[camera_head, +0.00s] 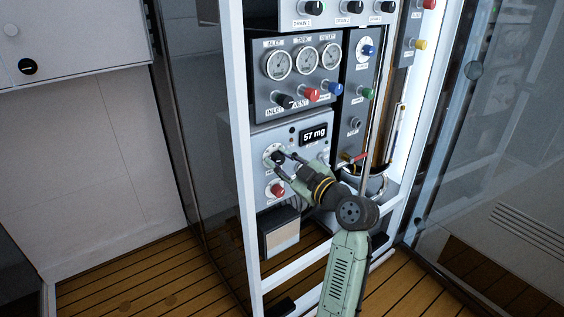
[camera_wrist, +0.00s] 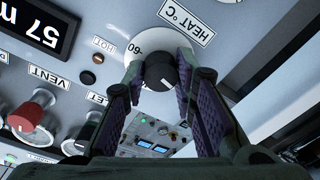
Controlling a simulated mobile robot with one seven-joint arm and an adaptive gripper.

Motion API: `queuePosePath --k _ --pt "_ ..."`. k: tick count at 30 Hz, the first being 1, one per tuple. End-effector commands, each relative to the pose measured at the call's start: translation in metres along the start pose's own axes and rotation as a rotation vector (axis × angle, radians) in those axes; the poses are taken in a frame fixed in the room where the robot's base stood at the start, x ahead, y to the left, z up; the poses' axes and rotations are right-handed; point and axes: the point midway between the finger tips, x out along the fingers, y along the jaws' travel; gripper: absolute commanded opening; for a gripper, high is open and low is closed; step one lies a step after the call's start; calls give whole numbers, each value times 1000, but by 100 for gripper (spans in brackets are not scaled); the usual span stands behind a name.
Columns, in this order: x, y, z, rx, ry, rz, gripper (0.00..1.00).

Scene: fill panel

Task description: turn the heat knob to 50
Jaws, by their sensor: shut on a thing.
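The heat knob (camera_head: 276,157) is a black knob on a white dial, at the left of the grey lower panel. In the wrist view the knob (camera_wrist: 160,72) is upside down beside the "HEAT °C" label, and "60" reads on the dial's left side. A white pointer line shows on the knob's lower right part in that view. My gripper (camera_head: 284,160) reaches the knob from the right and front. In the wrist view my gripper's (camera_wrist: 158,82) two fingers are shut on the knob, one on each side. The fingers and knob hide much of the dial scale.
Three gauges (camera_head: 304,61) and several coloured valve knobs are on the panel above. A white frame post (camera_head: 240,150) stands close on the left.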

Motion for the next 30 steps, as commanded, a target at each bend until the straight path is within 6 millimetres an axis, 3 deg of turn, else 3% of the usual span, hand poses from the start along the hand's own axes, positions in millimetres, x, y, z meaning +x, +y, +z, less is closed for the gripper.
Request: queuePosePath --k 30 --pt "0 2 -1 959 38 38 0"
